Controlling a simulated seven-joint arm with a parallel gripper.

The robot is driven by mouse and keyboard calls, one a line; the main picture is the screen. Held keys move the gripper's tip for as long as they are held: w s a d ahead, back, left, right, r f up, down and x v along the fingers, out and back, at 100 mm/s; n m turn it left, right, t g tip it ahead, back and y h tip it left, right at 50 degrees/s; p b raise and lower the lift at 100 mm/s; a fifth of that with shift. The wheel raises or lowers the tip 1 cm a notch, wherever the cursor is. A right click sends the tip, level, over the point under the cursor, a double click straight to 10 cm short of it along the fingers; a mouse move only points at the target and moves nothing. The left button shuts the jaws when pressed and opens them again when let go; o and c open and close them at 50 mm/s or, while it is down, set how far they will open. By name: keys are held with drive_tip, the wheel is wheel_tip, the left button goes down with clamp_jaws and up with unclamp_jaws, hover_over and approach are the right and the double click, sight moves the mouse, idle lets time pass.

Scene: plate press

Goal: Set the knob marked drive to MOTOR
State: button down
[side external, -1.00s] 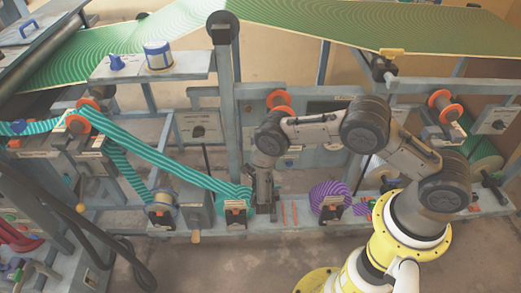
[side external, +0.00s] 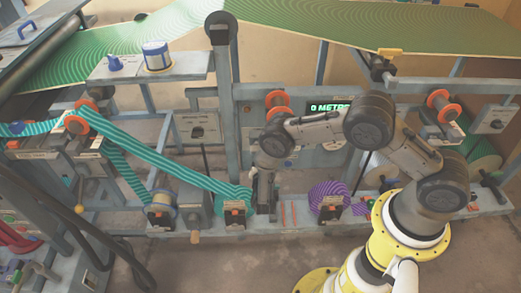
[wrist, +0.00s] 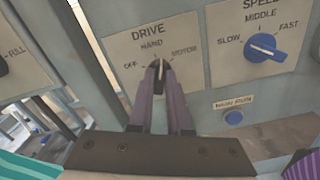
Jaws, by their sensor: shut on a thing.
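The drive knob (wrist: 160,83) is black and sits on a pale plate marked DRIVE (wrist: 150,45), with OFF at left, HAND at top and MOTOR at right. My gripper (wrist: 160,70) has its two purple-grey fingers closed on either side of this knob in the wrist view. The knob stands roughly upright, its pale mark near HAND; the fingers partly hide it, so its exact setting is hard to tell. In the side external view my wrist hides the drive knob and my fingertips.
A blue speed knob (wrist: 262,46) is just right, above a small blue button (wrist: 234,117). Another dark knob lies at the wrist view's left edge. A lit green display (side external: 328,107) stands behind my arm. Teal webbing (side external: 185,170) and a purple roll (side external: 328,196) flank my wrist.

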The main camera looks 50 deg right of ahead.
drive_tip(key=shift+s+d+f+m, duration=0.1)
drive_tip(key=shift+f+m, duration=0.05)
drive_tip(key=shift+m, duration=3.65)
drive_tip(key=c, duration=0.9)
unclamp_jaws()
drive_tip(key=shift+o, duration=0.2)
drive_tip(key=v, duration=1.4)
